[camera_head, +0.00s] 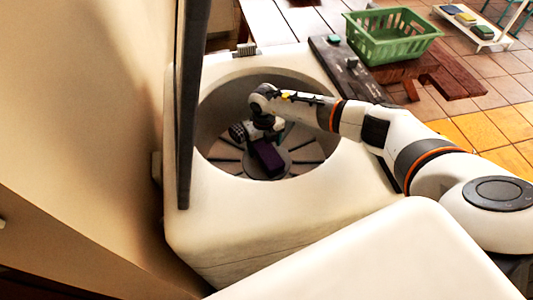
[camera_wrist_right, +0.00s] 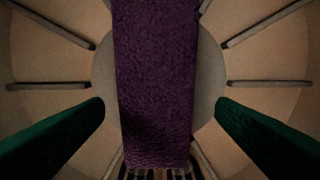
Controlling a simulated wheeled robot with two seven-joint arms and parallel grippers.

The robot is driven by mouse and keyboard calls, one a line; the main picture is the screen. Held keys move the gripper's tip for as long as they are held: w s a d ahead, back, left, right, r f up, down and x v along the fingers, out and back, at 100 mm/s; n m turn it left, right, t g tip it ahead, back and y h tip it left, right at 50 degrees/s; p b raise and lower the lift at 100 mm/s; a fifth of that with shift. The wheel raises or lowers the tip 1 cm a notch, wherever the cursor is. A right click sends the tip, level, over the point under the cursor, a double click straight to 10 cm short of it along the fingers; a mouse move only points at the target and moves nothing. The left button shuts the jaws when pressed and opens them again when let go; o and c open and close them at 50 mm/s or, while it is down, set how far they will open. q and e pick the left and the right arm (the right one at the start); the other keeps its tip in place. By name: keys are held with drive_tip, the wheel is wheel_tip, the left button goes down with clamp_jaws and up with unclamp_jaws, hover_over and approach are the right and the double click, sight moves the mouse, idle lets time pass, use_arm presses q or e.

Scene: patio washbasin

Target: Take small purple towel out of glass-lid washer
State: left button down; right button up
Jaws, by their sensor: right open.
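The white washer (camera_head: 215,240) stands open, its dark-edged lid (camera_head: 190,110) raised at the left. The small purple towel (camera_head: 267,158) lies in the drum (camera_head: 215,135), over the grey hub at its bottom. My right arm reaches into the drum from the right, and my right gripper (camera_head: 268,132) points down above the towel. In the right wrist view the towel (camera_wrist_right: 155,70) runs as a long strip between the two green-padded fingers (camera_wrist_right: 160,108). The fingers are open, with a gap on each side of the towel. My left gripper is out of view.
A black-and-white item (camera_head: 241,131) lies in the drum beside the towel; its kind is unclear. A green basket (camera_head: 392,47) stands on a wooden table (camera_head: 440,75) beyond the washer. A white surface (camera_head: 375,260) fills the front. A wall rises at the left.

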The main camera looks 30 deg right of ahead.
drive_tip(key=shift+f, duration=2)
drive_tip(key=shift+c, duration=0.3)
drive_tip(key=c, duration=1.1)
drive_tip(key=shift+o, duration=0.2)
wheel_tip(320, 180, up, 10)
drive_tip(key=shift+d+f+b, duration=0.1)
drive_tip(key=shift+b, duration=0.25)
drive_tip(key=shift+r, duration=0.3)
wheel_tip(320, 180, up, 14)
drive_tip(key=p, duration=1.4)
hover_over(265, 149)
drive_tip(key=shift+r, duration=0.1)
